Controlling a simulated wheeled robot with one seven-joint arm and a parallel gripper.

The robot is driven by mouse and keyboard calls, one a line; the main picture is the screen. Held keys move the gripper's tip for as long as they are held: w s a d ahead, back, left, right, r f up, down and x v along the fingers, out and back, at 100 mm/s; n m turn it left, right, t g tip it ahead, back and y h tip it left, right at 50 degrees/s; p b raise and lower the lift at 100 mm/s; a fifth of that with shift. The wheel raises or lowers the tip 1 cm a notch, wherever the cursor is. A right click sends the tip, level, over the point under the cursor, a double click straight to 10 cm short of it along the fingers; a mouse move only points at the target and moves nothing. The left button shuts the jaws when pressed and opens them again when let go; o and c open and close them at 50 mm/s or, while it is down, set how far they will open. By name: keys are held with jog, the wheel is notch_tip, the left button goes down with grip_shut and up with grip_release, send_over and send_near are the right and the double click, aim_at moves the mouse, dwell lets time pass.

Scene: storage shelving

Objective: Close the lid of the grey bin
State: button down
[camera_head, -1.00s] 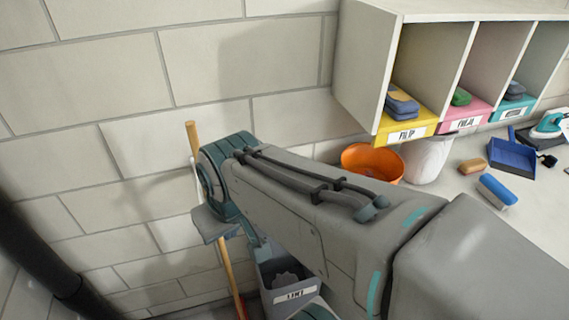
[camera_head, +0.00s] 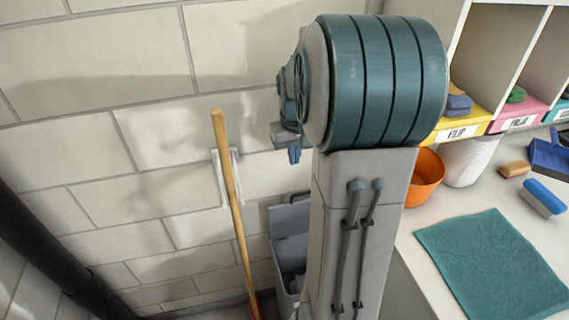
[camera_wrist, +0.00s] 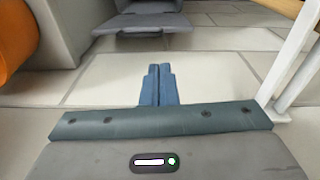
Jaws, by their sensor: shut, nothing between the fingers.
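The grey bin (camera_head: 283,285) stands low by the wall, partly hidden behind my arm. Its grey lid (camera_head: 287,217) is raised at the wall side, so the bin is open. The lid also shows at the top of the wrist view (camera_wrist: 143,24), beyond the fingertips and apart from them. My gripper (camera_head: 294,156) is above the bin, close to the wall. Its blue fingers are together and empty in the wrist view (camera_wrist: 160,68).
A wooden-handled tool (camera_head: 233,190) leans on the wall left of the bin, by a white bracket (camera_head: 229,177). Right are an orange bucket (camera_head: 426,172), a white container (camera_head: 468,162), a teal cloth (camera_head: 495,265) on the counter, and shelving (camera_head: 510,45).

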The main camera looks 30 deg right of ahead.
jog(key=w+d+f, duration=0.1)
jog(key=d+f, duration=0.2)
jog(key=f, duration=0.4)
jog(key=w+d+f, duration=0.1)
jog(key=d+f, duration=0.2)
jog(key=f, duration=0.5)
jog(key=shift+w+d+m, duration=0.2)
jog(key=shift+w+m, duration=0.05)
jog(key=shift+m, duration=0.15)
